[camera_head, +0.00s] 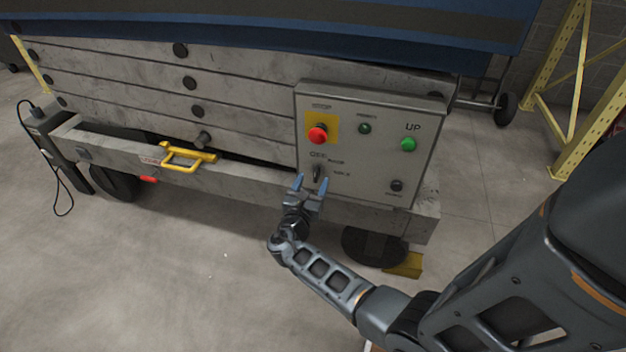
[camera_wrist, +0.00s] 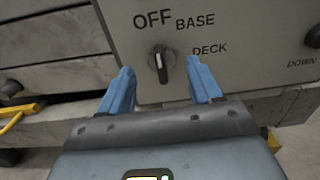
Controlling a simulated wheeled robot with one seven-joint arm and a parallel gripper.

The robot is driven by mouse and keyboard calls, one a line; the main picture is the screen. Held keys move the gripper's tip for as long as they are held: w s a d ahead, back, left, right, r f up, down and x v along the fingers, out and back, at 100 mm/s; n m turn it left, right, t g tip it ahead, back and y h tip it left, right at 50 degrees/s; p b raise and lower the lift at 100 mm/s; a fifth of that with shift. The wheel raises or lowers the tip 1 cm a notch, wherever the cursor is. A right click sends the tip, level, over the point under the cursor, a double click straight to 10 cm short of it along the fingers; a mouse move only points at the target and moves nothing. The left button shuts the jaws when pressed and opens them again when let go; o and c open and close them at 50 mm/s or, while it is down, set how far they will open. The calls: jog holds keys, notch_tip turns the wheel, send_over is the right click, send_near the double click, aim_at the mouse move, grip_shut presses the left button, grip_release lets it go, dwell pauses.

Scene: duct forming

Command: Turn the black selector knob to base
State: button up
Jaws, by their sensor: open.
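The black selector knob (camera_wrist: 161,62) is on the grey control panel (camera_head: 370,103), at its lower left. Labels OFF, BASE and DECK are printed above and to the right of it. In the wrist view its pale pointer line stands nearly upright, leaning slightly left at the top, towards OFF. In the head view the knob (camera_head: 317,170) is small and partly behind the fingers. My gripper (camera_wrist: 162,84) is open, with its blue fingertips to the left and right of the knob and short of it. It also shows in the head view (camera_head: 312,184). The fingers do not visibly touch the knob.
The panel also bears a red emergency button (camera_head: 317,135) on yellow, a green UP button (camera_head: 408,144), a small green light (camera_head: 365,128) and a black DOWN button (camera_head: 396,186). A yellow handle (camera_head: 186,157) sticks out at left. Open floor lies in front.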

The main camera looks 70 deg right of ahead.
aim_at(318, 171)
jog(key=shift+w+d, duration=0.1)
jog(key=shift+d, duration=1.2)
jog(key=shift+c, duration=0.5)
jog(key=c, duration=0.9)
